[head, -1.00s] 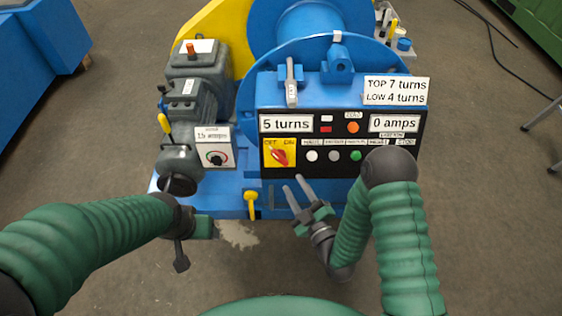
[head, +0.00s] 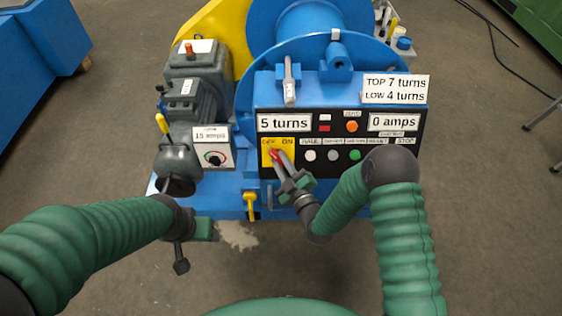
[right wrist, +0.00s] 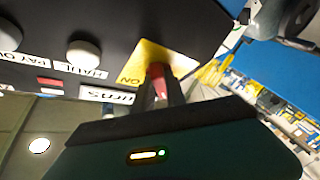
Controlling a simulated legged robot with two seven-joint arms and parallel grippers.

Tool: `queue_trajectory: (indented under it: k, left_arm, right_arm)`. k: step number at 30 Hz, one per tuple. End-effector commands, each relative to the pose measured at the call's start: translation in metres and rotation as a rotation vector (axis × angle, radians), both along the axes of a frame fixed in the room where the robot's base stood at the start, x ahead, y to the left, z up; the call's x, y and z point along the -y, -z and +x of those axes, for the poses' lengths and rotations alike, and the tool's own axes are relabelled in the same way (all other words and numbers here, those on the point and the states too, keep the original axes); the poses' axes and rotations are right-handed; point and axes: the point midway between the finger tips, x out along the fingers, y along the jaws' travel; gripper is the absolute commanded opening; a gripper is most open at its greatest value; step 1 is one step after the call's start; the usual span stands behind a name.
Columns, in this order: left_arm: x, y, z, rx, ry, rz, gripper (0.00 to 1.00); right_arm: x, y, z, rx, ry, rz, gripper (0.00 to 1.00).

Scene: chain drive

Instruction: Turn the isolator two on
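The isolator is a red rotary handle (right wrist: 157,76) on a yellow plate (head: 266,158) marked OFF and ON, at the left end of the black panel. My right gripper (head: 276,158) is at this handle, with one finger on each side of it. In the right wrist view the red handle shows between the fingertips (right wrist: 160,88); whether they press on it I cannot tell. The fingers hide part of the handle, so its exact angle is unclear. My left gripper (head: 205,228) is low at the left, away from the panel, and its fingers are not clear.
The black panel (head: 385,161) has several buttons and reads 5 turns and 0 amps. A yellow hook-like lever (head: 250,203) stands below the isolator. A grey motor (head: 195,95) and a dial box (head: 213,148) are to the left. Floor in front is clear.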

Motion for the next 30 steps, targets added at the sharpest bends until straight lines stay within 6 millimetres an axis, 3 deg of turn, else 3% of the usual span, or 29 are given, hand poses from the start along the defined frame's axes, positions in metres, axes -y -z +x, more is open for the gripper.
queue_trajectory:
  k: [17,30]
  left_arm:
    - [0.0,0.004,0.0,0.0,0.0,0.0,0.65]
    - [0.0,0.025,0.0,0.0,0.0,0.0,0.65]
  right_arm:
    - [-0.001,0.003,-0.001,-0.003,0.018,0.036,0.0]
    - [-0.005,0.007,-0.003,-0.004,0.155,0.316,0.0]
